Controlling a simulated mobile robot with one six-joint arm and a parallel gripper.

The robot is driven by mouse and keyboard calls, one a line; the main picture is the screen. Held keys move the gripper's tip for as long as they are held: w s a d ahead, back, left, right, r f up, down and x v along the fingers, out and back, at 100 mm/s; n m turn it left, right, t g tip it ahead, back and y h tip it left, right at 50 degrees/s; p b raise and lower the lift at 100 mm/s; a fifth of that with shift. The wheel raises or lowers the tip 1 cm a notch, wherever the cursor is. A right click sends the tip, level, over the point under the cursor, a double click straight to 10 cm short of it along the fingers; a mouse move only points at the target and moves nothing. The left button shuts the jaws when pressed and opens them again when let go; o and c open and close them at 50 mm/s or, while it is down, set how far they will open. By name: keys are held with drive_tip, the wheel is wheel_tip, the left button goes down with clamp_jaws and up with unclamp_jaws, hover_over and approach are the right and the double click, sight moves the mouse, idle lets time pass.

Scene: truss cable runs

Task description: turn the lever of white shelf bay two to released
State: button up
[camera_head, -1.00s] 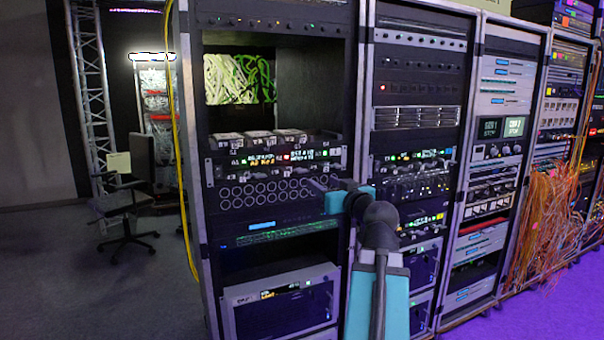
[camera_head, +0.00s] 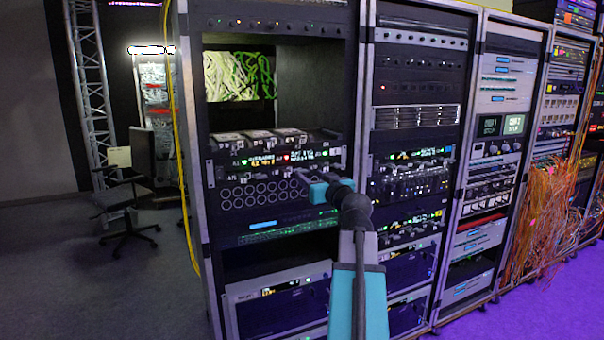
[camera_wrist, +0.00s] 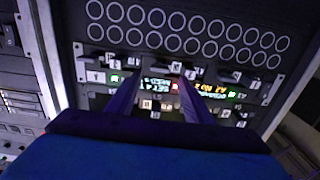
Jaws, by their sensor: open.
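A shelf panel (camera_head: 222,171) carries lit displays and a row of small pale tabs, with grey blocks on top, in the left rack. The tabs (camera_wrist: 178,70) show upside down in the wrist view as levers or label tags, several of them, along the panel edge. I cannot read which belongs to bay two or how its lever is set. My gripper (camera_head: 299,184) is in front of the panel's right half. In the wrist view its two fingers (camera_wrist: 160,82) stand apart, pointing at the panel near the middle tabs. Nothing visible is held between them; contact is unclear.
A plate with two rows of round rings (camera_head: 250,193) sits just below the panel. A cable bay (camera_head: 238,76) is above. More racks stand right, with loose orange cables (camera_head: 545,215). A chair (camera_head: 125,200) and open floor are left.

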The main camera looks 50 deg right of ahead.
sight(303, 171)
drive_tip(key=shift+p+x, duration=0.3)
drive_tip(key=shift+x, duration=2.15)
drive_tip(key=shift+c, duration=0.4)
